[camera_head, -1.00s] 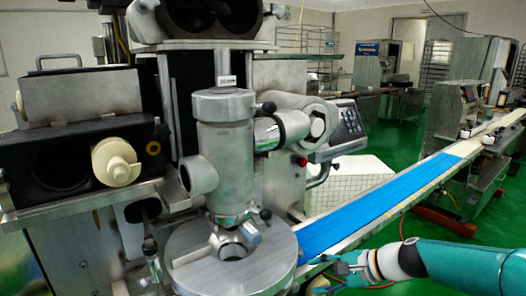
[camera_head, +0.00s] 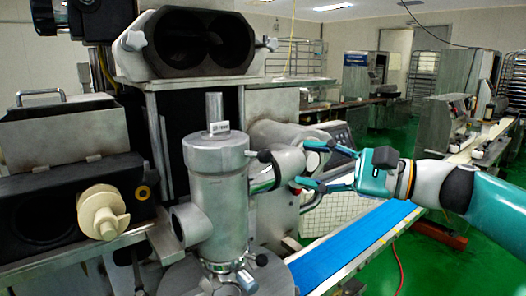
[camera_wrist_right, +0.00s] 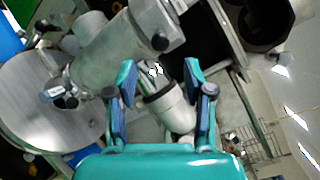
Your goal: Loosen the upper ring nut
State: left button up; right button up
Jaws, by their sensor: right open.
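The upper ring nut (camera_head: 289,162) is a shiny metal collar on the side pipe of the upright grey cylinder (camera_head: 217,175). A dark knob sticks out at its upper left. My right gripper (camera_head: 302,165) is open, with one teal finger above and one below the outer side of the collar. In the right wrist view, the open fingers (camera_wrist_right: 163,88) stand on both sides of the pipe fitting (camera_wrist_right: 170,108), with gaps visible. Contact cannot be told. The cylinder (camera_wrist_right: 118,52) lies beyond the fingertips in that view. My left gripper is not in view.
A lower collar with dark knobs (camera_head: 246,274) sits at the cylinder's base above a round metal plate (camera_head: 185,277). A blue conveyor belt (camera_head: 350,247) runs below my right arm. A double-bore metal housing (camera_head: 200,42) stands above. A cream knob (camera_head: 102,212) is at left.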

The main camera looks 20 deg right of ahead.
aim_at(264, 157)
jog(key=p+x, duration=0.1)
jog(key=x, duration=0.8)
jog(key=shift+w+a+p, duration=0.1)
jog(key=shift+a+p, duration=0.05)
jog(key=shift+p, duration=0.2)
jog(key=shift+f, duration=0.1)
grip_shut()
